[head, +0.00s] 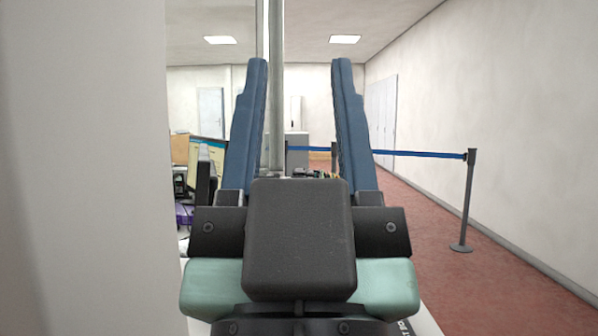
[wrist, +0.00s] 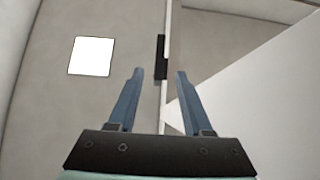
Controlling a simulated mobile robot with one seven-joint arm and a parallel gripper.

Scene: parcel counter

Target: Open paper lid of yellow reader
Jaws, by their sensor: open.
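My gripper (head: 299,66) fills the middle of the head view, with its two blue fingers pointing up and spread apart. It is open and nothing is between the fingers. The wrist view also shows the open fingers (wrist: 160,73), pointed towards the ceiling. I cannot make out the yellow reader or its paper lid in either view. My gripper and wrist hide much of the counter in the head view.
A pale wall (head: 85,170) stands close on the left. A grey post (head: 276,90) rises behind the fingers. A monitor (head: 214,152) and a purple object (head: 184,214) are left of my gripper. A barrier post (head: 467,200) with a blue belt (head: 420,154) stands right on red floor.

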